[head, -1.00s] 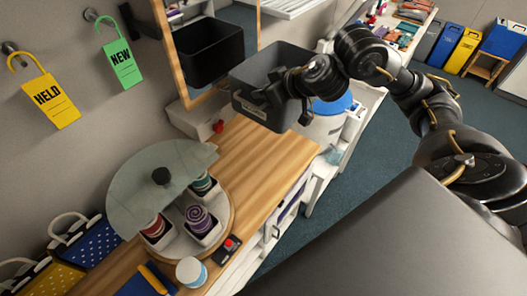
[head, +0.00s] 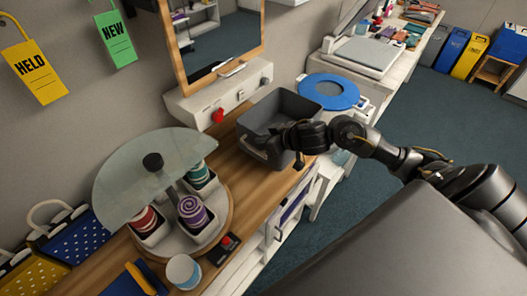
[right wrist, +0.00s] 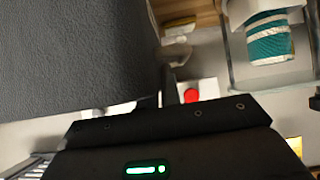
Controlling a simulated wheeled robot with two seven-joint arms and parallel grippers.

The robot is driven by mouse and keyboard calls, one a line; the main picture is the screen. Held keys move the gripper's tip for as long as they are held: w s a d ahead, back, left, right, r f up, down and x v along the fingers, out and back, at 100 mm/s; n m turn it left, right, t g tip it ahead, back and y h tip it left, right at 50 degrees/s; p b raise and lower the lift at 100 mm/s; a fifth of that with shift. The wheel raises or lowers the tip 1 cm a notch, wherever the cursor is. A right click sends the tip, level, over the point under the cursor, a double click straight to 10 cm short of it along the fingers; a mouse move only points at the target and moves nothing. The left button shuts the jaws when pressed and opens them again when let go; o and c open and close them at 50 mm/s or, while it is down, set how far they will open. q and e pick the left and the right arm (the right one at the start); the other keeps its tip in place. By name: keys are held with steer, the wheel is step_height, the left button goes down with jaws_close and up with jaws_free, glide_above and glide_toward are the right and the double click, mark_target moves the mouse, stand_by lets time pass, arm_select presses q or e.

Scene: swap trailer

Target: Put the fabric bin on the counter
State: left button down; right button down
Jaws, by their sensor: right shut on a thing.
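The fabric bin (head: 280,105) is a dark grey open box. It is upright and looks empty over the far end of the wooden counter (head: 235,170), below the mirror; I cannot tell whether its base touches the wood. My right gripper (head: 275,139) is shut on its near side wall, and the fingertips are partly hidden. In the right wrist view the bin's grey fabric (right wrist: 75,50) fills the upper left. My left gripper is not in view.
A carousel with a glass lid (head: 150,180) and spools stands on the near counter. A white jar (head: 184,271) is at its front. A white box with a red knob (head: 218,115) and a mirror (head: 215,40) are behind the bin. A blue-lidded drum (head: 328,91) stands beyond.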

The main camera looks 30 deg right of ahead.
steer(key=shift+s+f, duration=0.1)
steer(key=b, duration=0.1)
glide_above(265, 163)
steer(key=f, duration=0.4)
steer(key=shift+w, duration=0.35)
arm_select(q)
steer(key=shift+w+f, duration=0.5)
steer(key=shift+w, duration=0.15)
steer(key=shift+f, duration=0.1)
arm_select(e)
steer(key=shift+s, duration=0.1)
steer(key=c, duration=1.6)
jaws_free()
steer(key=shift+f, duration=0.1)
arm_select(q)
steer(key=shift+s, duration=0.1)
arm_select(e)
steer(key=shift+s+d+r, duration=0.1)
steer(key=shift+s+r, duration=0.05)
steer(key=shift+r, duration=0.1)
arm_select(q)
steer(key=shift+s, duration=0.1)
arm_select(e)
steer(key=v, duration=1.1)
steer(key=shift+s+r, duration=0.15)
steer(key=shift+s, duration=0.1)
